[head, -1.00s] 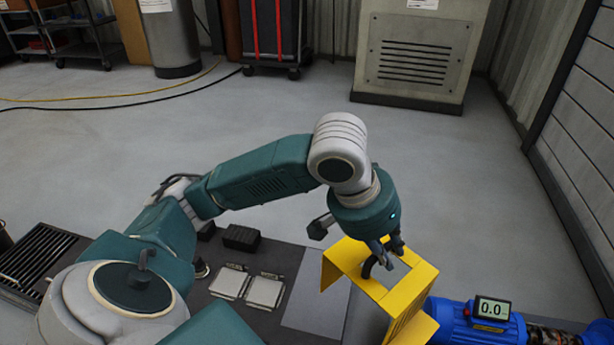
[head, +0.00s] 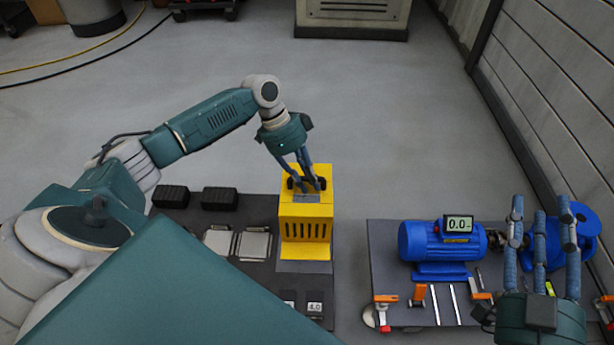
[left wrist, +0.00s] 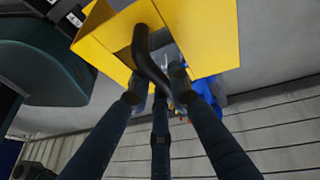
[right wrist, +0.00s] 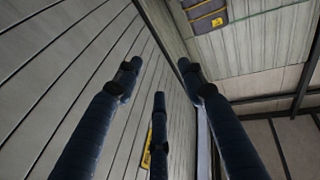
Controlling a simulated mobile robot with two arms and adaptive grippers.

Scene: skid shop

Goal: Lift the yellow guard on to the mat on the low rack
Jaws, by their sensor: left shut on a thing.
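The yellow guard (head: 305,228) is a bent sheet-metal box with slots in its front. In the head view it is upright over the grey mat (head: 303,267) at the right end of the low rack (head: 262,208). It hides most of the mat, and I cannot tell whether it touches it. My left gripper (head: 307,186) is shut at the top of the guard. The left wrist view shows its fingers around the guard's black handle (left wrist: 146,58). My right gripper (head: 544,205) is open and empty, with fingers spread, in front of the blue machinery.
Square plates (head: 253,245) and black blocks (head: 220,198) lie left of the guard.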

